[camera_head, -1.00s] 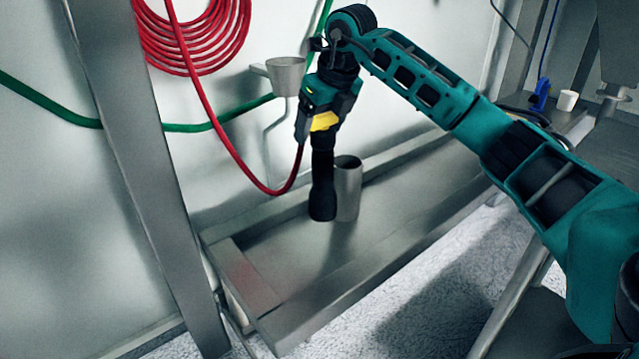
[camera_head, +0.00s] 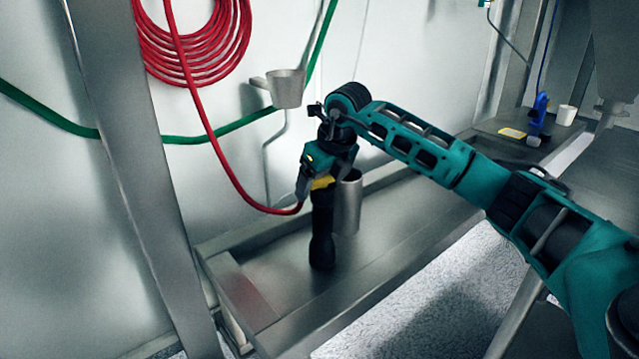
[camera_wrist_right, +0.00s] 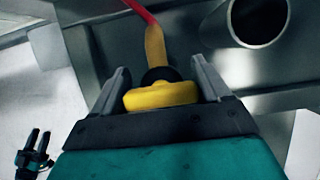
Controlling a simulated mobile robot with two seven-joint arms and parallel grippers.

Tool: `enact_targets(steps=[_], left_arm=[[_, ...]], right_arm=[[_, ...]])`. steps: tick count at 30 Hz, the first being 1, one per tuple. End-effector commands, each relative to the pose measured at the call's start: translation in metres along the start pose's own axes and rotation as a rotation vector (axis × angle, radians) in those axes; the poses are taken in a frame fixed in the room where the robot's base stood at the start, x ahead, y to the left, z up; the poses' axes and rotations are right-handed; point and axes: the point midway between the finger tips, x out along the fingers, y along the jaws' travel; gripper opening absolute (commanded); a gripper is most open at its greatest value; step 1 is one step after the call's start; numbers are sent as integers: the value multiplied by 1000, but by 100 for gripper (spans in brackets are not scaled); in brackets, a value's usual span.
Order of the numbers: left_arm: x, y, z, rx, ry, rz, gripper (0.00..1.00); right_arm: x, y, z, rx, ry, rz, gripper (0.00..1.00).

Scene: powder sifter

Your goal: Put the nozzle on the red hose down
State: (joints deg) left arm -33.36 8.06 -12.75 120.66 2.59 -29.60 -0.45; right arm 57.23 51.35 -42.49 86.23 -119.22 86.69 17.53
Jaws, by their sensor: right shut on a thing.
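My right gripper (camera_head: 318,185) is shut on the nozzle (camera_head: 321,235), which has a black body and a yellow part. The nozzle hangs upright, black end down, over the metal bench (camera_head: 385,220). Its lower end is at or just above the surface; I cannot tell if it touches. The red hose (camera_head: 232,178) runs from the nozzle up to a coil on the wall. In the right wrist view, the yellow part (camera_wrist_right: 160,95) sits between the two fingers. My left gripper (camera_wrist_right: 38,148) shows small at the lower left there, its fingers apart and empty.
A metal cylinder (camera_head: 348,205) stands close behind and right of the nozzle. A metal cup (camera_head: 286,88) is on the wall above. A green hose (camera_head: 215,132) crosses the wall. A steel post (camera_head: 140,180) stands at left. The bench is clear around the nozzle's front.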

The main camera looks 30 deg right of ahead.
Motion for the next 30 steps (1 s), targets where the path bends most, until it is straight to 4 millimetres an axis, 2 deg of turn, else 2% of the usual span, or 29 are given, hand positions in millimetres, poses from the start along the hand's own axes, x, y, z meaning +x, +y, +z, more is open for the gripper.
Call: enact_targets(steps=[3,4,6,11,20,23,30], left_arm=[[1,0,2,1,-1,0,44],[1,0,2,1,-1,0,44],[1,0,2,1,-3,0,44],[1,0,3,3,-5,0,44],[0,-1,2,6,-8,0,44],[-2,-1,0,6,-8,-1,44],[-7,-3,-2,9,-11,-9,44]], right_arm=[[2,0,0,0,-3,0,0],[3,0,-1,0,0,0,78],[2,0,-1,0,0,0,84],[2,0,-1,0,1,0,100],[-2,0,1,0,0,0,100],[-14,-1,2,1,-3,-1,100],[-66,0,2,0,-4,-1,100]])
